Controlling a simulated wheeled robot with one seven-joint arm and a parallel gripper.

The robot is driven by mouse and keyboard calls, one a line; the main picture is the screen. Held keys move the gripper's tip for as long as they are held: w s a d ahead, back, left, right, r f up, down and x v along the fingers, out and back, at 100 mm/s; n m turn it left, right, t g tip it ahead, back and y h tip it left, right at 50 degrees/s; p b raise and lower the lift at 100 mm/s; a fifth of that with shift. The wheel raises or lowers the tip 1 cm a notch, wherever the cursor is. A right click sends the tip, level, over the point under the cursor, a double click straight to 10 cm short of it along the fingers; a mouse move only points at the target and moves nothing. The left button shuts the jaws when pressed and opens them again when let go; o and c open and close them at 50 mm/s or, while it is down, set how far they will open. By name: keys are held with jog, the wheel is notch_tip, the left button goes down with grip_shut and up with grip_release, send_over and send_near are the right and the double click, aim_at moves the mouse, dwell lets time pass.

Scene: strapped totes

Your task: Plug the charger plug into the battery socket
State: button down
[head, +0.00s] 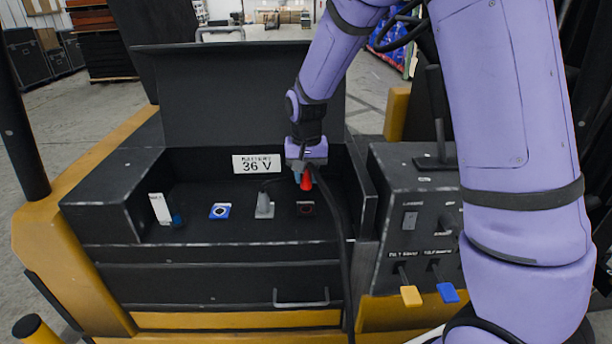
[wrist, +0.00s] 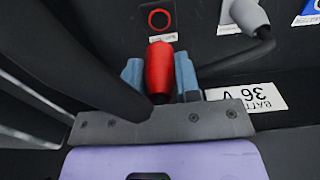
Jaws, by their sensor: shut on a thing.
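My gripper (head: 305,178) is shut on a red charger plug (head: 306,183), held above the back part of the battery tray. In the wrist view the red plug (wrist: 160,70) sits between the two blue fingers (wrist: 158,78), its front end toward the red-ringed socket (wrist: 158,19). A gap shows between plug and socket. In the head view that dark, red-marked socket (head: 305,209) lies on the tray floor just below the plug. A thick black cable (head: 334,215) hangs from near the gripper over the tray's front edge.
Left of the red-ringed socket a grey plug (head: 264,205) stands on a white plate, with a dark cable behind. Further left are a blue socket (head: 219,211) and a white tag (head: 160,208). A "36 V" label (head: 257,164) marks the back wall. The raised lid (head: 240,95) stands behind.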

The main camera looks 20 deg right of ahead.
jog(key=shift+f, duration=0.1)
jog(key=shift+f, duration=2.85)
jog(key=shift+f, duration=0.55)
jog(key=c, duration=0.8)
grip_release()
jog(key=shift+o, duration=0.2)
notch_tip(320, 180, up, 10)
jog(key=shift+r, duration=0.4)
